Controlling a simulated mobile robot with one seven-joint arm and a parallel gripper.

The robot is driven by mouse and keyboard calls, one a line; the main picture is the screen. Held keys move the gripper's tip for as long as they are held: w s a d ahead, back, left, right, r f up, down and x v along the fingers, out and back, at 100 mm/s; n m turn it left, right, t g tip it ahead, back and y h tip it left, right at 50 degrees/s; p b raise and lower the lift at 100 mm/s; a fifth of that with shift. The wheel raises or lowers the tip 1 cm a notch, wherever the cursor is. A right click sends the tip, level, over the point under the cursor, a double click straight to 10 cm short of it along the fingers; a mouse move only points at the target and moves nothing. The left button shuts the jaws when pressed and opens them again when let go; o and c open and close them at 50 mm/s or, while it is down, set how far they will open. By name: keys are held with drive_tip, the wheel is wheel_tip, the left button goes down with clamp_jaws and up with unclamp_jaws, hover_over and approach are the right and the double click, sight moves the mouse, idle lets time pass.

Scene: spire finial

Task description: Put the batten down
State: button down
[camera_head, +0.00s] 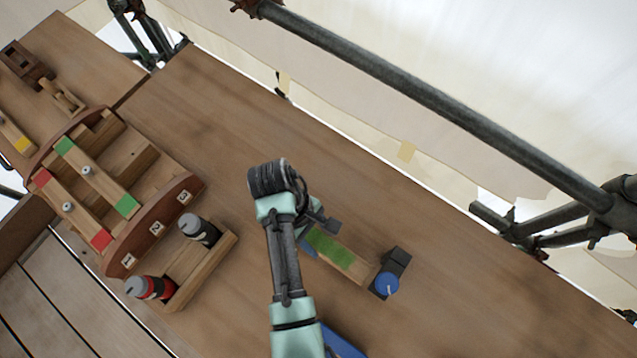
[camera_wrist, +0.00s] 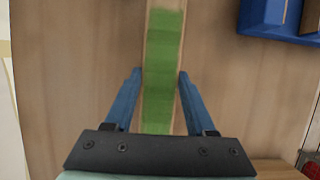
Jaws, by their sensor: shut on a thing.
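The batten (camera_head: 345,261) is a pale wooden strip with a green painted part, right of the middle in the head view. Its far end meets a dark block with a blue knob (camera_head: 387,284); I cannot tell whether it rests in it. My gripper (camera_head: 313,232) is at the batten's green part. In the wrist view, the green part of the batten (camera_wrist: 162,75) runs between the blue fingers of my gripper (camera_wrist: 159,75), which is shut on it. Whether the batten touches the bench is unclear.
A curved wooden rack (camera_head: 152,226) with numbered slots holds green- and red-ended strips at left. A wooden holder (camera_head: 205,270) carries a black and a red bottle. A blue container (camera_wrist: 265,18) lies near the batten. A scaffold pole (camera_head: 400,85) runs behind the bench.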

sight(318, 243)
drive_tip(key=shift+f, duration=1.8)
drive_tip(key=shift+f, duration=0.2)
drive_tip(key=shift+c, duration=1.1)
unclamp_jaws()
drive_tip(key=shift+r, duration=0.1)
drive_tip(key=p+v, duration=0.1)
drive_tip(key=v, duration=1)
drive_tip(key=shift+d, duration=0.15)
drive_tip(key=shift+w+a+r+p, duration=0.15)
drive_tip(key=shift+a+r+p, duration=0.15)
drive_tip(key=shift+r+p, duration=0.4)
drive_tip(key=shift+f, duration=0.15)
